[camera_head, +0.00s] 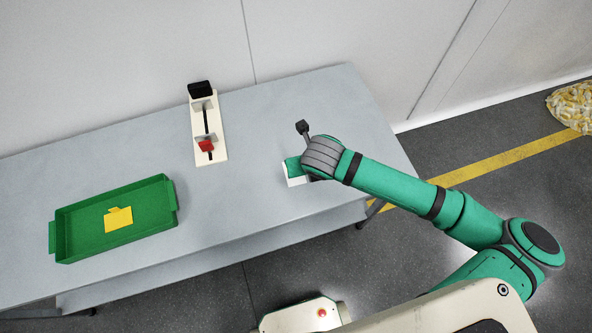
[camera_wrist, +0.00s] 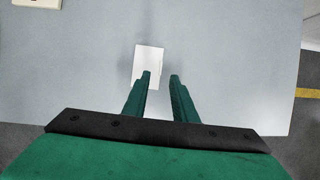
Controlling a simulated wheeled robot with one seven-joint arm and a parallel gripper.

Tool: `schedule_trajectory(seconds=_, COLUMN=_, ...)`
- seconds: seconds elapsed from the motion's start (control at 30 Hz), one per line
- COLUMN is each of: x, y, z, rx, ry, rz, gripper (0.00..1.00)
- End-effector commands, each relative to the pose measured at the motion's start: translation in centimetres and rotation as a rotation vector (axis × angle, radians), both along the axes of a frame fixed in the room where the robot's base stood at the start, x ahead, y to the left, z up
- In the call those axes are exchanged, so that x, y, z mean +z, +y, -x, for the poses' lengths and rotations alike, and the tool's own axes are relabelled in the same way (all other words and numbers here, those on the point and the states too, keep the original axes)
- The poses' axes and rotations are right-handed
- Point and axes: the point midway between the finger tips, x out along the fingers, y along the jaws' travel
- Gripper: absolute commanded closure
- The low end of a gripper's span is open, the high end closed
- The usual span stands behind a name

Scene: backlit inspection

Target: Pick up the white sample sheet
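The white sample sheet (camera_wrist: 149,60) lies on the table in the wrist view, just beyond my gripper (camera_wrist: 161,76). The left finger overlaps the sheet's lower part in that view, and the right finger is to the right of it. The fingers are apart with nothing between them. I cannot tell how high they are above the sheet. In the head view a corner of the sheet (camera_head: 295,181) shows below my arm's end, and the rest is hidden by my wrist. The fingertips are hidden in the head view.
A green tray (camera_head: 75,250) with a yellow piece (camera_head: 119,219) in it stands at the left on the grey table (camera_head: 250,180). A white stand (camera_head: 219,127) with black and red parts is at the back. The table between tray and arm is clear.

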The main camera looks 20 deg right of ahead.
Motion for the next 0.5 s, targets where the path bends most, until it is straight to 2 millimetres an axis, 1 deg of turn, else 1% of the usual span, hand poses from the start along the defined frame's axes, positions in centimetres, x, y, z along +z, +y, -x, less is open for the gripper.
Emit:
schedule_trajectory(seconds=0.17, x=-0.9, y=0.0, z=-0.4, rx=-0.001, ry=0.001, rz=0.000, gripper=0.75)
schedule_trajectory(seconds=0.4, x=-3.9, y=-0.1, z=-1.8, rx=-0.002, ry=0.001, rz=-0.002, gripper=0.75)
schedule_trajectory(seconds=0.5, x=-4.8, y=-0.1, z=-2.2, rx=-0.001, ry=0.001, rz=-0.002, gripper=0.75)
